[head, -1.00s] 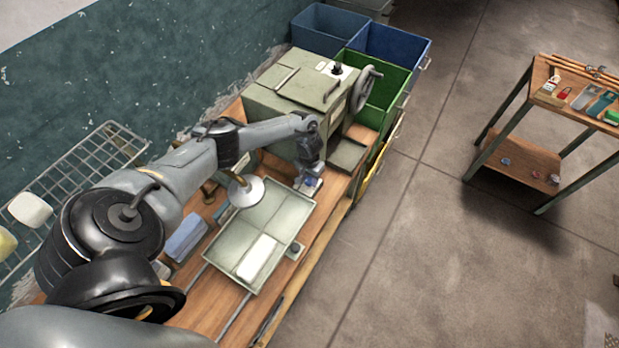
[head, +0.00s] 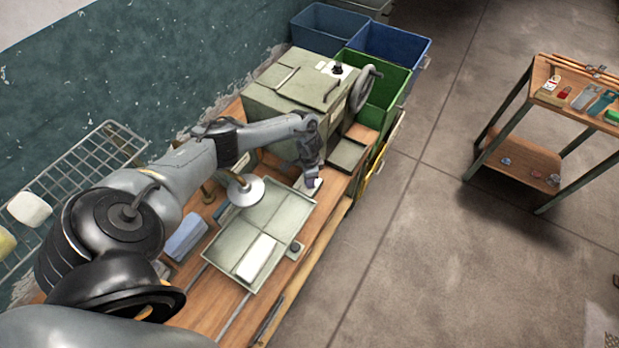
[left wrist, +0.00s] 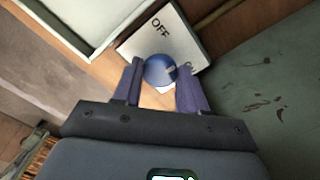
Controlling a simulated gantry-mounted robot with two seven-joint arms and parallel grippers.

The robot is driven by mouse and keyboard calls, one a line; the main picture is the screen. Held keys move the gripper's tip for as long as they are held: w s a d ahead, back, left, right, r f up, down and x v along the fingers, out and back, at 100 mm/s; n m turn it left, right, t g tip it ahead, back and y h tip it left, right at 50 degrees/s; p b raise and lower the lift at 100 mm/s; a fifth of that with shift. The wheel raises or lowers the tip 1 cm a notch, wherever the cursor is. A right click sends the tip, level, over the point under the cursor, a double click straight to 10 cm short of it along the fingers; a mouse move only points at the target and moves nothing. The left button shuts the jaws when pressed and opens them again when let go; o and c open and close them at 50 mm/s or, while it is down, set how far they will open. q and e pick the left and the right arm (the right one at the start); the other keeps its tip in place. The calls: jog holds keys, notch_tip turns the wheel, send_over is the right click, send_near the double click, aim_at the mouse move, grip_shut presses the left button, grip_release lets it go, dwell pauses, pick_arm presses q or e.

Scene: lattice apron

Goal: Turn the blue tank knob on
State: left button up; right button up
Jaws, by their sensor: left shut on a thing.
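The blue knob (left wrist: 160,70) is round and sits on a pale plate (left wrist: 165,38) on the wooden bench. The plate reads OFF, and a second label beside the knob is partly hidden. In the head view my left gripper (head: 312,181) points down at the plate, beside the green machine (head: 290,90), and mostly hides the knob. My right gripper is not in view.
A divided tray (head: 247,222) lies just in front of the plate, with a round pale disc (head: 245,190) near its edge. A small dark tray (head: 347,154) is to the right. Green (head: 385,80) and blue (head: 395,45) bins stand behind.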

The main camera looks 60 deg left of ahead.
pick_arm(q)
jog(key=m+b, duration=0.1)
jog(key=m, duration=0.4)
jog(key=shift+m+b, duration=0.5)
jog(key=shift+m, duration=1.2)
jog(key=o, duration=1.1)
jog(key=shift+c, duration=0.2)
notch_tip(320, 180, up, 11)
jog(key=shift+d+f, duration=0.1)
jog(key=shift+f, duration=0.05)
